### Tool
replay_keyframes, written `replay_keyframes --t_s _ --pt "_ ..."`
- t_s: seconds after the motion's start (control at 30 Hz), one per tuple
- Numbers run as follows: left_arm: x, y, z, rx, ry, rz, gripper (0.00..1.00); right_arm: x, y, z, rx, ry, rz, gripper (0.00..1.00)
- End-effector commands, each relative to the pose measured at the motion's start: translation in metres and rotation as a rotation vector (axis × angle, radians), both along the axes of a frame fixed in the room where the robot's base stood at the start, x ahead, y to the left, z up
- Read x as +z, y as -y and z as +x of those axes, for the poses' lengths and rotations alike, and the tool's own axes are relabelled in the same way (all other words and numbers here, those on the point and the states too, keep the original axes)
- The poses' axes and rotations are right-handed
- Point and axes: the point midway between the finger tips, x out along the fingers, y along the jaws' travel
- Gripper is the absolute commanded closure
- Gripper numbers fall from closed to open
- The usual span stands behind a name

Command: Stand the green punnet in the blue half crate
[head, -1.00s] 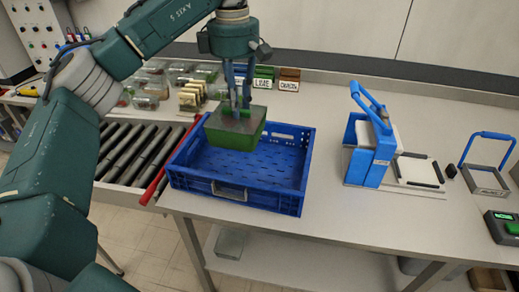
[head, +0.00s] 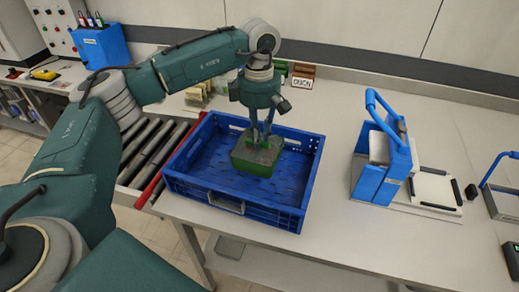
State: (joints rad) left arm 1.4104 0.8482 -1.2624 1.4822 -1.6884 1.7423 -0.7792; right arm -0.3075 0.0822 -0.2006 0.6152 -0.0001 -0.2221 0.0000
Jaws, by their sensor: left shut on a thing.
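The green punnet (head: 256,160) is a small green tub with a greyish top, and it looks upright. My left gripper (head: 263,143) points down and is shut on it from above. The punnet is inside the outline of the blue half crate (head: 225,202), around its middle. I cannot tell whether its base touches the crate floor. The crate is open, with slotted walls, and the rest of its floor looks empty. My right gripper is not in view.
A roller conveyor (head: 150,150) with a red side rail lies left of the crate. A blue-handled device (head: 375,180) stands on the bench to the right. Cards and the "ONION" sign (head: 302,80) stand behind. Bench between crate and device is clear.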

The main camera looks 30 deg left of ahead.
Motion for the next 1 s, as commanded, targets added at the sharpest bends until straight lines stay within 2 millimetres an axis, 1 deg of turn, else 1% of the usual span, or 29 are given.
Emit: replay_keyframes --t_s 0.03,0.1,0.2,0.27,0.37,0.5,0.63,0.87,0.9,0.97,1.0 --pt "-0.007 0.000 -0.001 0.000 -0.002 0.001 1.00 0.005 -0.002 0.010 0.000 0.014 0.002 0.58" --pt "-0.014 0.000 0.000 0.000 -0.001 0.000 1.00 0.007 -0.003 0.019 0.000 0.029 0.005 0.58" --pt "-0.021 0.000 0.000 0.000 0.000 0.000 1.00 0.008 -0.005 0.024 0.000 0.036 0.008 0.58" --pt "-0.028 0.000 -0.001 0.000 -0.001 0.000 1.00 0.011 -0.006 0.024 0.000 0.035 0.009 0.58" --pt "-0.044 0.000 -0.001 -0.001 -0.002 0.001 1.00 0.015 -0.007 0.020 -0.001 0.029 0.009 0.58" --pt "-0.060 0.000 0.000 -0.001 0.000 0.000 1.00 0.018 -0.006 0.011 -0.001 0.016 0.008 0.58" --pt "-0.063 0.000 0.000 -0.001 0.002 -0.001 1.00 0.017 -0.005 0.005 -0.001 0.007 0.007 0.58" --pt "-0.066 0.000 0.000 -0.001 0.001 0.000 1.00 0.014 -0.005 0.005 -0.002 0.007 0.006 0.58" --pt "-0.066 0.000 0.000 -0.001 0.001 0.000 0.81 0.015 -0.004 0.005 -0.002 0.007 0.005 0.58" --pt "-0.065 0.000 0.000 -0.001 0.001 0.000 0.69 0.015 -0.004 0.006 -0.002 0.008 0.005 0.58" --pt "-0.065 0.000 0.000 -0.001 0.001 0.000 0.65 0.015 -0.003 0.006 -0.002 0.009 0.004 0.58"
